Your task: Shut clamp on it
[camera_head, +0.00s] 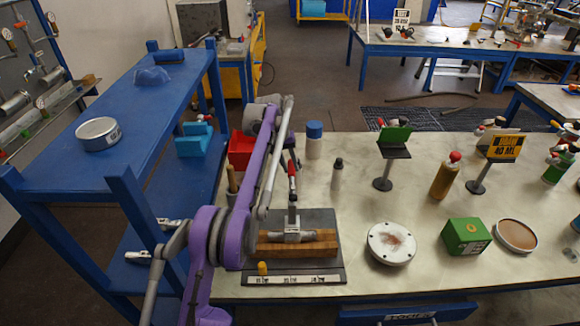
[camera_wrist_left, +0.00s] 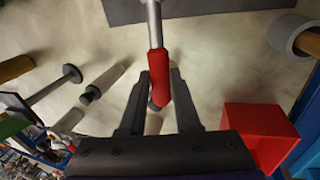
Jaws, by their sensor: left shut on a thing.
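A clamp with a red handle (camera_head: 292,168) stands on a dark base plate (camera_head: 330,222) near the table's left end. Its handle points up above a grey metal piece (camera_head: 292,236) lying on a wooden block (camera_head: 290,250). My left gripper (camera_head: 291,160) is at the upper part of the handle, partly hidden by my purple arm. In the left wrist view the two dark fingers (camera_wrist_left: 159,75) lie on either side of the red handle (camera_wrist_left: 159,68), shut on it. Whether the clamp's pad touches the piece, I cannot tell. My right gripper is not in view.
A blue shelf (camera_head: 130,120) stands left. Bare tabletop lies right of the plate.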

